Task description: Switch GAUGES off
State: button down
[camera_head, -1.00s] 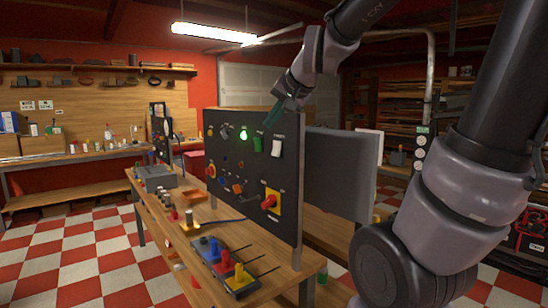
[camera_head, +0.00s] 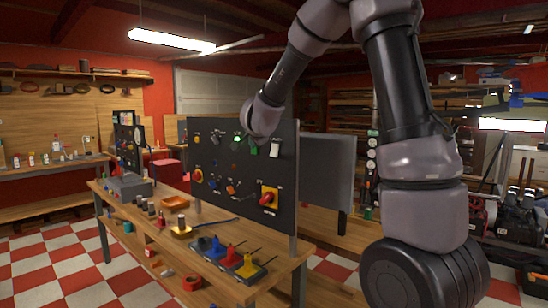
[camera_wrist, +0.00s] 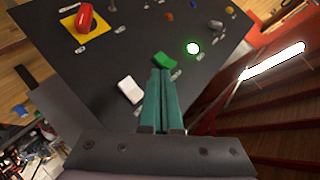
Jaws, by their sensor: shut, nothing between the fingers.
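The dark switch panel (camera_head: 225,190) stands upright on the wooden bench. Near its top are a green rocker switch (camera_head: 254,149), a white rocker switch (camera_head: 275,148) and a lit green lamp (camera_head: 237,139). I cannot read the labels, so I cannot tell which one is GAUGES. In the wrist view my gripper (camera_wrist: 162,71) is shut and empty, its teal fingertips right at the green rocker (camera_wrist: 166,61). I cannot tell whether they touch. The white rocker (camera_wrist: 130,89) lies left of the fingers, the lit lamp (camera_wrist: 193,48) to the right. In the head view my wrist hides the fingers.
A red knob on a yellow plate (camera_head: 277,189) sits lower on the panel, among small buttons and knobs. A block with coloured plugs (camera_head: 229,261) lies on the bench (camera_head: 180,237) in front. A grey box (camera_head: 328,165) stands behind the panel's right edge.

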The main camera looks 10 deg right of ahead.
aim_at(271, 152)
jog(key=shift+w+d+f, duration=0.6)
jog(key=shift+w+d, duration=0.2)
jog(key=shift+d, duration=0.3)
jog(key=shift+w+d+f, duration=0.65)
jog(key=shift+w+d, duration=0.1)
jog(key=shift+d, duration=0.3)
jog(key=shift+w+d+f, duration=0.6)
jog(key=shift+w+d, duration=0.2)
jog(key=shift+d, duration=0.3)
jog(key=shift+w, duration=0.1)
jog(key=shift+w+d+f, duration=0.15)
jog(key=shift+d, duration=0.1)
jog(key=shift+w+d+f, duration=0.2)
jog(key=shift+w+d, duration=0.05)
jog(key=shift+d, duration=0.1)
dwell(0.5)
jog(key=shift+s+a, duration=0.1)
jog(key=shift+s+a+r, duration=0.35)
jog(key=shift+s+a, duration=0.05)
jog(key=shift+a, duration=0.15)
jog(key=shift+a, duration=0.1)
dwell(0.3)
jog(key=shift+s+a+r, duration=0.55)
jog(key=shift+s+a, duration=0.15)
jog(key=shift+a, duration=0.2)
jog(key=shift+s+a+r, duration=0.55)
jog(key=shift+s+a, duration=0.1)
jog(key=shift+a, duration=0.2)
